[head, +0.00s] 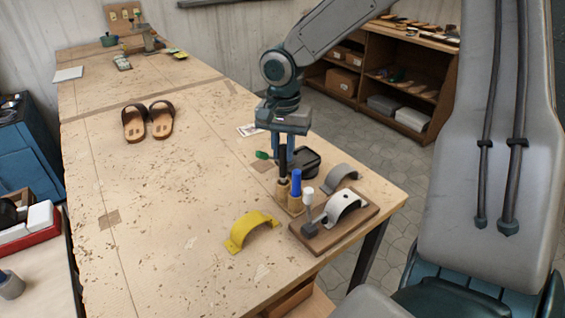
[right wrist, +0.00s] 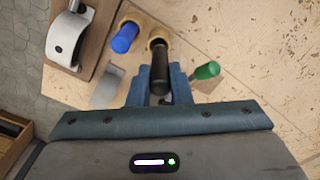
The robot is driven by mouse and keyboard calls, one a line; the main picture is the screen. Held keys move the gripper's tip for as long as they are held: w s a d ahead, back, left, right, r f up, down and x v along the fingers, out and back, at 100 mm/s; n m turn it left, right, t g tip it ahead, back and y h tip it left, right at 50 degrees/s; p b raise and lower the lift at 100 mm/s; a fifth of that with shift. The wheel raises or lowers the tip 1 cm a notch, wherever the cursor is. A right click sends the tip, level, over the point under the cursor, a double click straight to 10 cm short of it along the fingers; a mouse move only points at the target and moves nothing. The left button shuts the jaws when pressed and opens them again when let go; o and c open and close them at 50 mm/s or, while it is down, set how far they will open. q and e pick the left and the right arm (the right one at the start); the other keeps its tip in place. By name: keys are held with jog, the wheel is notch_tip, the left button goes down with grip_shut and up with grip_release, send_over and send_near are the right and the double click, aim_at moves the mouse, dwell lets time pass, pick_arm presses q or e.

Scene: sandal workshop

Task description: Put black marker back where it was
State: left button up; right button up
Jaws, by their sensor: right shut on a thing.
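My right gripper (head: 291,172) points down over the near right part of the workbench, shut on the black marker (head: 282,163). The marker is upright, and its lower end meets the wooden marker holder (head: 281,195); how deep it sits is not clear. In the right wrist view the black marker (right wrist: 160,68) stands between the fingers, lined up with a round opening of the holder (right wrist: 157,40). A blue marker (head: 296,183) stands in the holder beside it. A green-capped thing (head: 263,155) is just left of the gripper. My left gripper is not in view.
A white arch on a brown board (head: 318,243), a grey arch (head: 341,178) and a yellow arch (head: 252,230) surround the holder. A black object (head: 305,160) is behind the gripper. Sandals (head: 148,121) lie farther left. The bench (head: 175,210) is clear at its middle.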

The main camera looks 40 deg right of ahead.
aim_at(283, 176)
notch_tip(283, 176, down, 3)
jog(key=shift+s+f, duration=0.15)
jog(key=shift+f, duration=0.3)
jog(key=shift+f, duration=0.15)
jog(key=o, duration=0.8)
jog(key=shift+c, duration=0.2)
notch_tip(283, 176, up, 12)
jog(key=shift+r, duration=0.2)
